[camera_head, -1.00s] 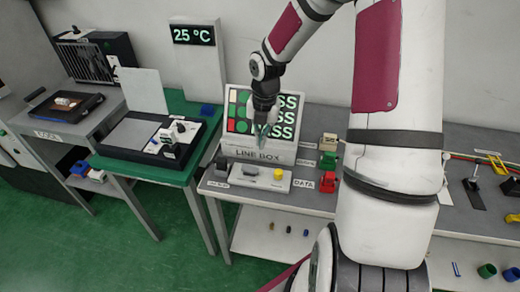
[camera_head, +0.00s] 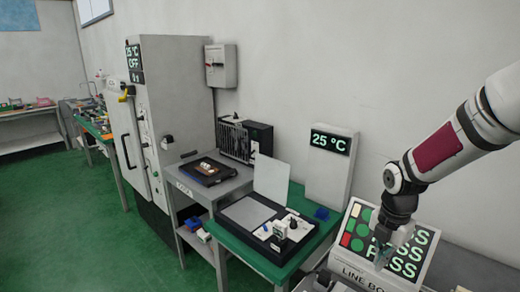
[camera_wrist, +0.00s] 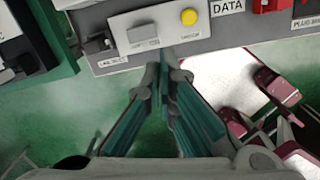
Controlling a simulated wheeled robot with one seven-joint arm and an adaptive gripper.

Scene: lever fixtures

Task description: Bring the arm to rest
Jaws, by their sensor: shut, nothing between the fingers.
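My arm reaches in from the right of the head view. My gripper (camera_head: 382,260) points down in front of the LINE BOX display (camera_head: 412,248), which shows green PASS words. The fingers look closed together and empty. In the wrist view my gripper (camera_wrist: 165,58) has its two fingertips meeting just below the edge of a grey panel with a yellow button (camera_wrist: 189,17) and a grey switch (camera_wrist: 143,34). No contact with the panel can be made out.
A green-topped table (camera_head: 240,238) holds a dark-framed device with a raised lid (camera_head: 271,178). A 25 °C display (camera_head: 331,145) stands behind it. A tall grey cabinet (camera_head: 180,95) is further left. Green floor (camera_head: 70,215) is clear at left.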

